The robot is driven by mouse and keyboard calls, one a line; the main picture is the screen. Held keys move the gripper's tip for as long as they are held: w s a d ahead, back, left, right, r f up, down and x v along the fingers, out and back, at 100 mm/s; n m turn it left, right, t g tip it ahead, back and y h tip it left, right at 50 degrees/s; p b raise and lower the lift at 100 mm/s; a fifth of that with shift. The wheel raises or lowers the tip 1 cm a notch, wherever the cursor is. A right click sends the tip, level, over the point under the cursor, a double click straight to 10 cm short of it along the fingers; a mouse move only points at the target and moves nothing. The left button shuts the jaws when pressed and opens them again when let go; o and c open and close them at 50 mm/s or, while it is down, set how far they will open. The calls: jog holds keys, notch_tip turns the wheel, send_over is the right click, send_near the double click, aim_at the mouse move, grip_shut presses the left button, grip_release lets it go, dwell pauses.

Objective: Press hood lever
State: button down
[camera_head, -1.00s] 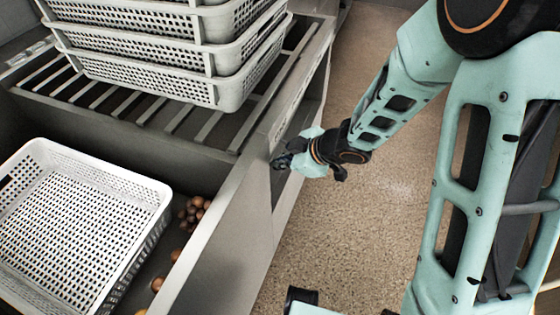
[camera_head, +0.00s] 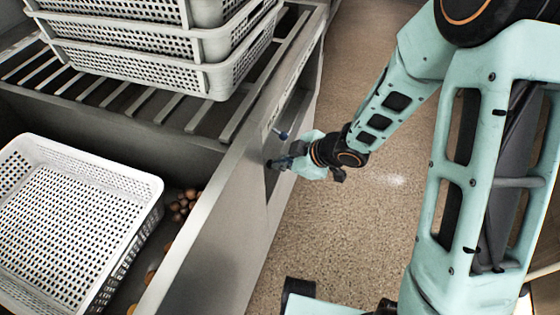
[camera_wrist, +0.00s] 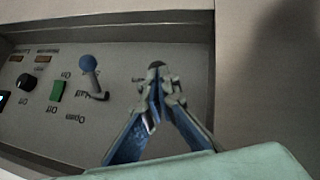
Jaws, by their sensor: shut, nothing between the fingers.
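The lever (camera_wrist: 91,73) has a blue ball on a grey stem and stands out of a grey control panel (camera_wrist: 60,125). Its blue ball also shows in the head view (camera_head: 283,135), just above my gripper (camera_head: 272,163). In the wrist view my gripper (camera_wrist: 161,75) is shut and empty, its blue-grey fingers meeting at the tips. It is to the right of the lever, with a visible gap between them. The lettering near the lever is upside down and hard to read.
The panel also carries a green switch (camera_wrist: 57,90) and a black knob (camera_wrist: 26,82). In the head view, stacked perforated baskets (camera_head: 235,72) stand on a slatted rack. Another white basket (camera_head: 150,190) sits lower left beside round brown items (camera_head: 184,205). Open floor (camera_head: 330,240) lies right of the counter.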

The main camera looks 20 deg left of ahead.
jog(key=shift+r+p, duration=0.85)
jog(key=shift+p, duration=0.05)
jog(key=shift+d, duration=0.1)
